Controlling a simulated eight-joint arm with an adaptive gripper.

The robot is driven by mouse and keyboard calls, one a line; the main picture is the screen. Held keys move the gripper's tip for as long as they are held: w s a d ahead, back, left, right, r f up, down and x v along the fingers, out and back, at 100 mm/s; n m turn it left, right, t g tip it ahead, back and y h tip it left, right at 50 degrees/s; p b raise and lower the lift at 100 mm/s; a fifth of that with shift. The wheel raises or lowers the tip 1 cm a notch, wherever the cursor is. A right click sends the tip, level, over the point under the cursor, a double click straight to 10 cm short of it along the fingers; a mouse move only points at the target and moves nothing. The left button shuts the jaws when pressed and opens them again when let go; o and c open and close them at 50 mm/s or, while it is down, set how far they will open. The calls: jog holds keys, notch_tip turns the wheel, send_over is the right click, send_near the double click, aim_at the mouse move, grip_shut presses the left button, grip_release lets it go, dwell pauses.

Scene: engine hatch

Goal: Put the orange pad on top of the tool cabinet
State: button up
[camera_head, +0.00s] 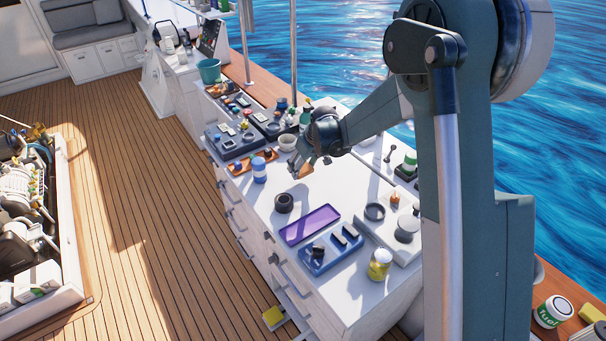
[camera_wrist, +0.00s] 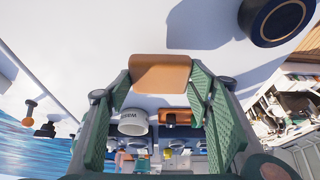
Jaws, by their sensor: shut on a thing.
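The orange pad (camera_wrist: 160,72) is between the fingertips of my gripper (camera_wrist: 160,82) in the wrist view. My gripper is shut on it. In the head view, my gripper (camera_head: 305,166) hangs over the white tool cabinet (camera_head: 258,210), and the pad (camera_head: 305,171) shows at the fingertips. The white top surface lies below the pad. A shadow falls on it in the wrist view. Whether the pad touches the top cannot be told.
A black ring (camera_head: 284,202), a blue-and-white jar (camera_head: 259,170), a purple tray (camera_head: 309,225) and a white bowl (camera_head: 287,142) stand around my gripper on the cabinet top. Bare top shows between the ring and my gripper.

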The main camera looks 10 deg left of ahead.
aim_at(304, 170)
jog(key=shift+f, duration=0.1)
jog(key=shift+f, duration=1.8)
jog(key=shift+f, duration=0.1)
jog(key=o, duration=0.9)
jog(key=shift+v, duration=6.1)
